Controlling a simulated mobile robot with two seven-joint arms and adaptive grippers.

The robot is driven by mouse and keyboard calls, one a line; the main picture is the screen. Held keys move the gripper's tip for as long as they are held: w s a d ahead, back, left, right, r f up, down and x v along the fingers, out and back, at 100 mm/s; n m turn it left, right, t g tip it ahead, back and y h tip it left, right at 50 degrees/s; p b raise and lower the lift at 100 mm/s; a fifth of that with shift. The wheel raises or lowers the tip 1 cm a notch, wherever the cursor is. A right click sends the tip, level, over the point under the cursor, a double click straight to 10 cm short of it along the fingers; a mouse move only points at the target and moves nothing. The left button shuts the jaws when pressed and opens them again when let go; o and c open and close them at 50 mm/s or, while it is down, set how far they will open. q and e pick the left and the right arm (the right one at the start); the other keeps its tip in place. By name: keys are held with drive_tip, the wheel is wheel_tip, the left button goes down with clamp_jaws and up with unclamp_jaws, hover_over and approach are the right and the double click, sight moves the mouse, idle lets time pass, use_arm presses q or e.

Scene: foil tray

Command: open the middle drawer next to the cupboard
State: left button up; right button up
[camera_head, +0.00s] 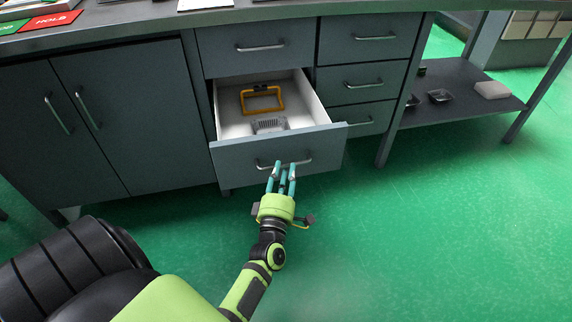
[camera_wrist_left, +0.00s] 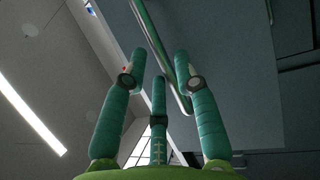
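The middle drawer (camera_head: 232,158) of the left column, beside the two-door cupboard (camera_head: 118,112), is pulled well out, with its white inside showing. Its bar handle (camera_head: 297,162) is on the grey front. My left gripper (camera_head: 284,172), with teal fingers, is at this handle from the front. In the left wrist view, the handle (camera_wrist_left: 150,32) runs past the fingertips of the gripper (camera_wrist_left: 160,62), and its lower end is near the right finger. The fingers stand apart there. Whether they grip the bar is unclear. My right gripper is not in view.
In the drawer lie a yellow frame-like object (camera_head: 245,99) and a grey ribbed item (camera_head: 270,126). Closed drawers (camera_head: 363,84) stand to the right, then a low shelf (camera_head: 455,98) with small trays. The green floor (camera_head: 430,230) in front is clear.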

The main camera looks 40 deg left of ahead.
use_arm(q)
drive_tip(key=v, duration=0.9)
